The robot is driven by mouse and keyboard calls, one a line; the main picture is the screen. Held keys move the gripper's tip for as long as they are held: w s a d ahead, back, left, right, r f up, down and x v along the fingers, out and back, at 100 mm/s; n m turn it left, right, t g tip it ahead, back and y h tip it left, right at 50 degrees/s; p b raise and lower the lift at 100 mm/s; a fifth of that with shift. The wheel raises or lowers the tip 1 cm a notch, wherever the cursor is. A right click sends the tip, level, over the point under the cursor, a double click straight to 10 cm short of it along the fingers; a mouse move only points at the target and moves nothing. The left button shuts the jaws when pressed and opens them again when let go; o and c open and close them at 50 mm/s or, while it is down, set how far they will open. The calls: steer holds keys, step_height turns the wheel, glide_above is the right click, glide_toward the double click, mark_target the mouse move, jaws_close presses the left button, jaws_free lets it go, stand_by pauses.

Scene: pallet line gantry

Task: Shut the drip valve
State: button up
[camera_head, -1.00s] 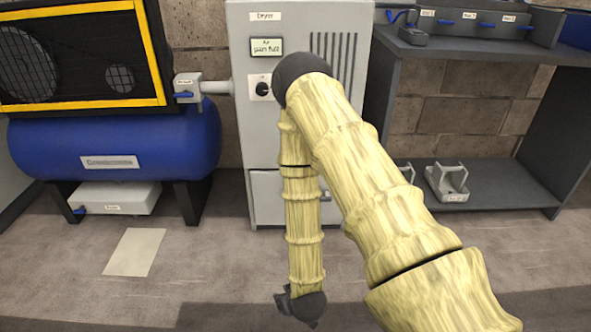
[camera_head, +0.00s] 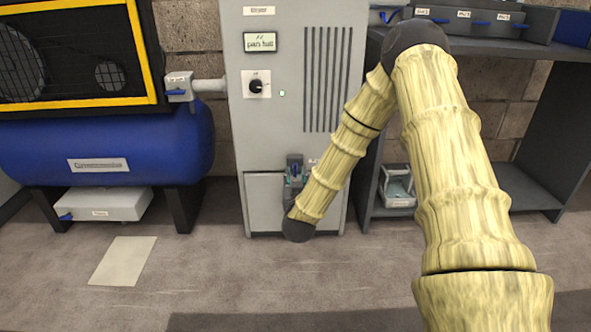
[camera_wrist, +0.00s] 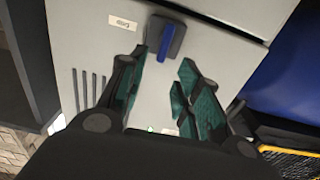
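The drip valve is a small dark grey block with a blue lever (camera_head: 295,168) low on the front of the grey dryer cabinet (camera_head: 320,60). In the wrist view the blue lever (camera_wrist: 166,44) shows near the top centre beside a small label, too blurred to read surely. My gripper (camera_wrist: 163,68) is open with green finger pads, one finger to each side of the lever's near end. The lever looks to be at or just beyond the fingertips; I cannot tell whether they touch it. In the head view my gripper (camera_head: 296,182) is right at the valve, partly hidden by my wrist.
The dryer has a lit "pan full" display (camera_head: 260,42) and a dial (camera_head: 256,86). A blue tank (camera_head: 110,145) with another blue-handled valve (camera_head: 179,87) stands left. A dark shelf unit (camera_head: 530,170) with a pan (camera_head: 397,186) stands right.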

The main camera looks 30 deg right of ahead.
mark_target(295, 167)
steer(key=b+x, duration=0.3)
steer(key=x, duration=0.4)
steer(key=shift+w+d, duration=0.15)
steer(key=shift+w, duration=0.15)
jaws_close()
